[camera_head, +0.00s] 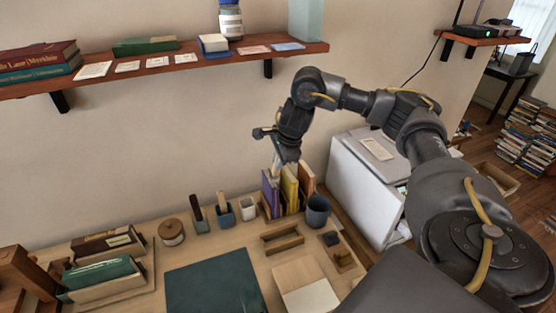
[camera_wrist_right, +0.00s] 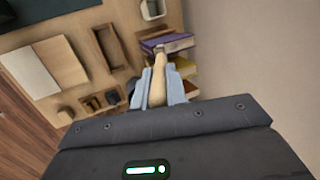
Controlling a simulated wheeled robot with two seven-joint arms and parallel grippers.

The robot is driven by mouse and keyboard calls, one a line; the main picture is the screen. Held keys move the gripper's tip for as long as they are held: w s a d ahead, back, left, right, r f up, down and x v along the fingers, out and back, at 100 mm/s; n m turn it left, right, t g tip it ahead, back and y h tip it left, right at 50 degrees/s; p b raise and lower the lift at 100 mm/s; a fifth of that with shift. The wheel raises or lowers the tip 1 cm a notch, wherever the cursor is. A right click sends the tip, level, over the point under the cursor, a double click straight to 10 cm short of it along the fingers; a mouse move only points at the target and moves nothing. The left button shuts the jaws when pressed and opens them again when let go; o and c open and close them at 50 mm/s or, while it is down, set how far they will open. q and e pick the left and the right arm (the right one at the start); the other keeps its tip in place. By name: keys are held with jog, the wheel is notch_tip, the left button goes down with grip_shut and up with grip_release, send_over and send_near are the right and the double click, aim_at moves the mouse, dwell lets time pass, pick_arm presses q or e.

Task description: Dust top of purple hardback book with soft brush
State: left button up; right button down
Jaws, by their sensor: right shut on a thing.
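The purple hardback book (camera_head: 270,196) stands upright at the left of a short row of books at the back of the desk; it also shows in the right wrist view (camera_wrist_right: 178,43). My right gripper (camera_head: 279,162) is just above this row, pointing down. In the right wrist view its pale fingers (camera_wrist_right: 159,88) are shut on a brush with a tan wooden handle (camera_wrist_right: 157,75). The brush's far end overlaps the purple book's edge in that view; its bristles are hard to make out, and I cannot tell if they touch. My left gripper is out of view.
A yellow book (camera_head: 289,188) and an orange-brown book (camera_head: 306,180) stand right of the purple one. A dark cup (camera_head: 317,210), a white cup (camera_head: 246,208) and a blue holder (camera_head: 225,217) are close by. A wall shelf (camera_head: 180,60) hangs above. A white printer (camera_head: 360,185) stands right.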

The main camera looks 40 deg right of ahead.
jog(key=shift+f+b, duration=0.5)
jog(key=shift+f, duration=0.15)
jog(key=shift+w, duration=0.1)
jog(key=shift+w+d+r+b, duration=0.1)
jog(key=shift+w+d+b, duration=0.15)
jog(key=shift+w, duration=0.5)
jog(key=shift+w+d+f+b, duration=0.1)
jog(key=shift+w+d, duration=0.2)
jog(key=shift+w, duration=0.4)
jog(key=shift+w+d+r+b, duration=0.1)
jog(key=shift+w+d+b, duration=0.15)
jog(key=shift+w, duration=0.5)
jog(key=shift+w+d, duration=0.25)
jog(key=shift+w, duration=0.5)
jog(key=shift+w+d, duration=0.25)
jog(key=shift+w, duration=0.5)
jog(key=shift+s, duration=0.1)
